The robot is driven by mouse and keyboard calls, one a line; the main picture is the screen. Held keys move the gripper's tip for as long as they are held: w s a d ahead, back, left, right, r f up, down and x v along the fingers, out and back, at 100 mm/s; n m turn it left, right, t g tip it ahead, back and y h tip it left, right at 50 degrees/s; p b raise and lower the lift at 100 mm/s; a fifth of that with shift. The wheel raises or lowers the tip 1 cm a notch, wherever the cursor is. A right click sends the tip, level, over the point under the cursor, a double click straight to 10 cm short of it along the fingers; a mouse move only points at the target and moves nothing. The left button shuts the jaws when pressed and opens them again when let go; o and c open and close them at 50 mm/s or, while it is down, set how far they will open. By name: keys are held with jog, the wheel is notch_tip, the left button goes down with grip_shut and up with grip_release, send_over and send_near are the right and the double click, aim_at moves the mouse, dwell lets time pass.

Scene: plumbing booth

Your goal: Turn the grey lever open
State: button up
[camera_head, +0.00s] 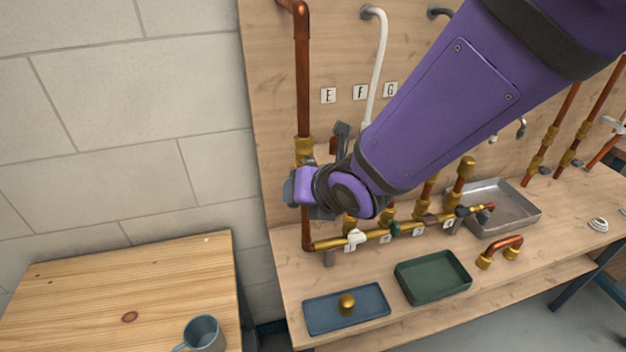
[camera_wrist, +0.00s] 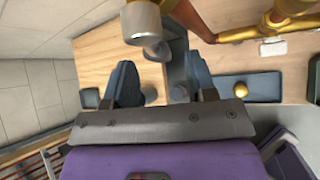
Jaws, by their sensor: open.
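My gripper (camera_head: 296,190) is at the vertical copper pipe (camera_head: 302,80) on the left of the board, just below a brass fitting (camera_head: 304,150). In the wrist view its two blue-grey fingers (camera_wrist: 160,72) are apart, with nothing clearly held between them. A grey rounded piece (camera_wrist: 141,24), which looks like the grey lever, is just beyond the fingertips, beside brass and copper pipework (camera_wrist: 192,18). A smaller grey part (camera_wrist: 155,48) shows below it, near the gap between the fingers. In the head view my wrist and gripper hide the lever, so its angle cannot be told there.
A brass manifold (camera_head: 375,236) with small handles runs low along the board. A blue tray (camera_head: 318,312) holding a brass cap (camera_head: 347,304), a green tray (camera_head: 430,290) and a metal basin (camera_head: 515,205) are on the bench. A wooden table (camera_head: 120,280) with a mug (camera_head: 204,335) stands left.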

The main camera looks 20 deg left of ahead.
jog(key=v, duration=0.7)
jog(key=shift+c, duration=0.2)
